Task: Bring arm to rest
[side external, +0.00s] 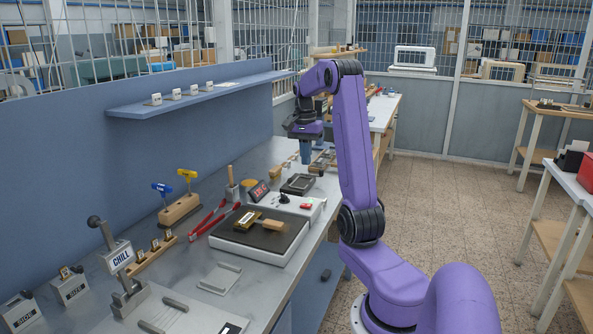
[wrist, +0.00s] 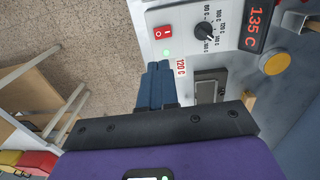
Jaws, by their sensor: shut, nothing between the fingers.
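My gripper (side external: 306,152) hangs pointing down from the purple arm, high above the far part of the grey bench (side external: 200,265). Its blue fingers are together and hold nothing; they also show in the wrist view (wrist: 157,70). The hot plate (side external: 262,235), a white unit with a dark top, stands on the bench below and nearer the camera. A brass stamp with a wooden handle (side external: 262,222) lies on its dark top. In the wrist view, the hot plate's control panel (wrist: 200,35) shows a red switch, a black dial and a red 135 C display (wrist: 262,20).
A shelf (side external: 200,92) runs along the blue back panel. The tiled floor (side external: 440,190) right of the bench is clear.

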